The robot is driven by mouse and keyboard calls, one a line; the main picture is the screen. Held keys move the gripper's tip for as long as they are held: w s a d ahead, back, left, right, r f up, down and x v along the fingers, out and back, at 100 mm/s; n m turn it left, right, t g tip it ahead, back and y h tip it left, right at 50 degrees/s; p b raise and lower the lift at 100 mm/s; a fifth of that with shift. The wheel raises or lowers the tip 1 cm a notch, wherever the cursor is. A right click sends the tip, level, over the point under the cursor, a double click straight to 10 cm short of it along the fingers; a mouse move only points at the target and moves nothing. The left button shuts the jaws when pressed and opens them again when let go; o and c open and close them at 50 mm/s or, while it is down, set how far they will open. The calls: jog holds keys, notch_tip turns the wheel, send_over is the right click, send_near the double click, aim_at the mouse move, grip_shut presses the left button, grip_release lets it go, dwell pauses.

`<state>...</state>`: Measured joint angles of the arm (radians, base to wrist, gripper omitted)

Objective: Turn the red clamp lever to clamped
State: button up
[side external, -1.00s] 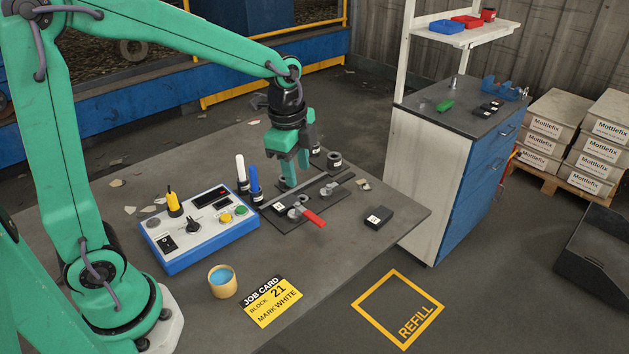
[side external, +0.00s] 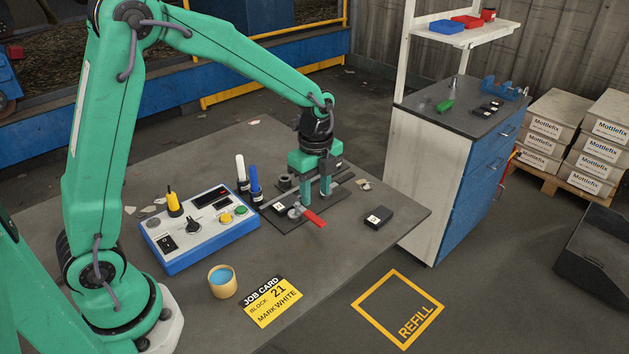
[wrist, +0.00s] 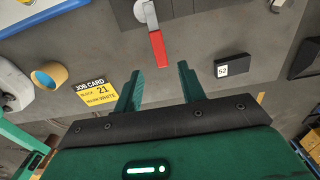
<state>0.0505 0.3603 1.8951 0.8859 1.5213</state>
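The red clamp lever (side external: 315,218) sticks out toward the front right from its grey pivot on the dark fixture plate (side external: 335,206). In the wrist view the red lever (wrist: 157,50) lies beyond my fingertips, lined up roughly with the gap between them. My gripper (side external: 315,194) points down over the fixture, just behind the lever in the side view. Its two fingers are apart with nothing between them, as the wrist view also shows (wrist: 159,82). I cannot tell whether a finger touches the lever. Part of the fixture is hidden behind the fingers.
A black block (side external: 378,217) sits right of the lever. White and blue markers (side external: 255,181) stand left of the fixture, near the control box (side external: 200,230). A tan cup (side external: 222,281) and the job card (side external: 271,301) are in front. The table between lever and card is clear.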

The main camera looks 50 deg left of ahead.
aim_at(316, 218)
jog(key=shift+f, duration=3.2)
grip_shut()
